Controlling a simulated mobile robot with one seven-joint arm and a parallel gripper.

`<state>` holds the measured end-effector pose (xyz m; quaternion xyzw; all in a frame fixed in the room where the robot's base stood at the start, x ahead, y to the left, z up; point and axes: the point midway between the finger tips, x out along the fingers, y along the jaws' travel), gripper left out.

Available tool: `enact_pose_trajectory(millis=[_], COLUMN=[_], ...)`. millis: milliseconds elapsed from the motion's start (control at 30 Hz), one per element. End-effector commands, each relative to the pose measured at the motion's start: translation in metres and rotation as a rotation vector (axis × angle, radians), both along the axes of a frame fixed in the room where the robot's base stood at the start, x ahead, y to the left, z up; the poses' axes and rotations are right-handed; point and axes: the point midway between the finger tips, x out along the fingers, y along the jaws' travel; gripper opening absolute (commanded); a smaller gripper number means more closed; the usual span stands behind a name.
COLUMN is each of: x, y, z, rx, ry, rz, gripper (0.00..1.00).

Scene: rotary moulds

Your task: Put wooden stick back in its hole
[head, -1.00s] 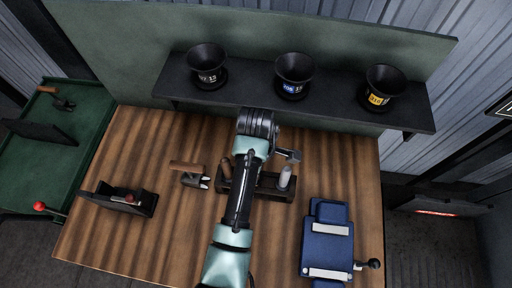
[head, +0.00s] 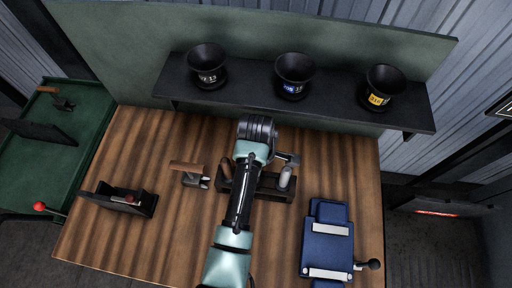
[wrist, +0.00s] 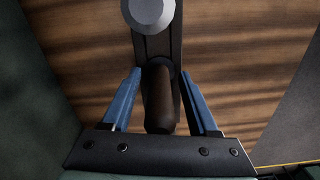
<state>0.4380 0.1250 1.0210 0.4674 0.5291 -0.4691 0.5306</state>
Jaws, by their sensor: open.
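A dark rack (head: 270,190) stands on the wooden table, partly hidden behind my arm. A brown wooden stick (head: 226,171) is at its left end and a pale grey stick (head: 286,177) stands at its right end. In the wrist view my gripper (wrist: 161,72) is open, its two blue fingers on either side of a dark brown cylinder (wrist: 159,98), with gaps on both sides. I cannot tell whether this is the wooden stick seen at the left. The grey stick's round top (wrist: 150,12) is just beyond, over the rack (wrist: 152,46). The head view hides my fingertips.
A wooden-handled tool (head: 188,172) lies left of the rack, and a black open holder (head: 120,199) is further left. A blue device (head: 327,245) with a lever is at the front right. Three black cups (head: 293,75) stand on the shelf (head: 237,92) behind.

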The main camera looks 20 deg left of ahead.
Motion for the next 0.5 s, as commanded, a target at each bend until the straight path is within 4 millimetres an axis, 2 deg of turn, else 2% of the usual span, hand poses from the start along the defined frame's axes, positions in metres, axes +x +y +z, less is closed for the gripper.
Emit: enact_pose_trajectory(millis=[167,267,500], x=[0.001,0.002,0.002], y=[0.000,0.000,0.000], z=[0.009,0.021,0.077], rx=[0.001,0.002,0.003], ry=[-0.003,-0.005,-0.008], rz=[0.000,-0.001,-0.002], gripper=[0.60,0.60,0.60])
